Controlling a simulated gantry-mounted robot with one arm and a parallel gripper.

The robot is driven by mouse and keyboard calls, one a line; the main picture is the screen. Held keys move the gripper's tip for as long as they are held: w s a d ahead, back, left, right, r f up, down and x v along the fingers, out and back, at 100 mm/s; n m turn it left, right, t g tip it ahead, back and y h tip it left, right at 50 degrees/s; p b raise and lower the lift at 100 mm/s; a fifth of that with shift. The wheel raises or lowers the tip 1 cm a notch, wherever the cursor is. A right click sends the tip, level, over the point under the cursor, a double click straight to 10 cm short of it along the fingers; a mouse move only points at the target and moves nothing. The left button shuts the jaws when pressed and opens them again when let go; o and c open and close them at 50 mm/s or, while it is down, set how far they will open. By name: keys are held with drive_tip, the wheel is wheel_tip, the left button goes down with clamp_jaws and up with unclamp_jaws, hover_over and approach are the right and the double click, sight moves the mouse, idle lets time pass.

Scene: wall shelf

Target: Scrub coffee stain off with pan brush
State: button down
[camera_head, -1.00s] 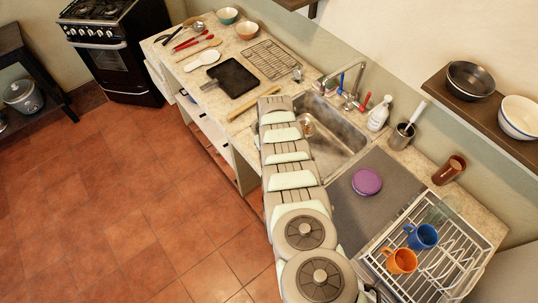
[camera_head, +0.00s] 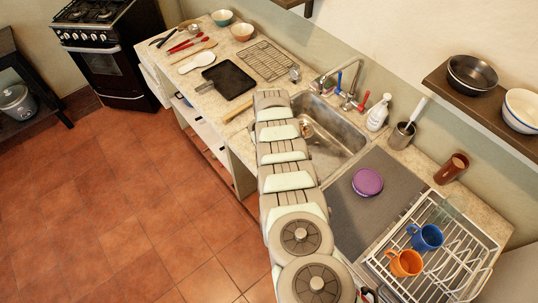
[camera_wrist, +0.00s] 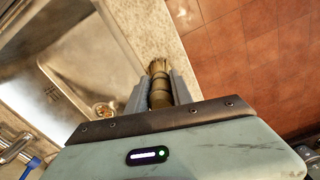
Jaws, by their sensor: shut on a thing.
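In the wrist view, my gripper (camera_wrist: 159,92) is shut on a short tan-brown brush (camera_wrist: 159,71). Its frayed bristle end points away from the palm, over the speckled counter edge beside the sink. In the head view my arm hides the gripper and the held brush. The steel sink (camera_head: 340,133) has a drain with brownish colour around it, which also shows in the wrist view of the sink (camera_wrist: 62,64). I cannot tell whether that brown is the coffee stain. No stain is clear on the counter.
A black griddle (camera_head: 229,79) and a wooden stick (camera_head: 238,112) lie on the counter left of the sink. A tap (camera_head: 352,88) and soap bottle (camera_head: 377,113) stand behind. Right are a purple lid (camera_head: 367,182) and a dish rack (camera_head: 440,276) with mugs.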

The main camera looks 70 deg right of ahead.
drive_tip(key=shift+w+d+f+b, duration=0.15)
drive_tip(key=shift+w+b, duration=0.35)
drive_tip(key=shift+b, duration=0.55)
drive_tip(key=shift+w, duration=0.1)
drive_tip(key=shift+w+a, duration=0.3)
drive_tip(key=shift+a, duration=0.05)
drive_tip(key=shift+p, duration=0.35)
drive_tip(key=shift+a+r+p, duration=0.2)
drive_tip(key=shift+a+p, duration=0.2)
drive_tip(key=shift+p, duration=0.4)
drive_tip(key=shift+s+a+f+p, duration=0.2)
drive_tip(key=shift+s+a+p, duration=0.15)
drive_tip(key=shift+p, duration=0.65)
drive_tip(key=shift+s+r+p, duration=0.1)
drive_tip(key=shift+s+p, duration=0.35)
drive_tip(key=shift+p, duration=0.2)
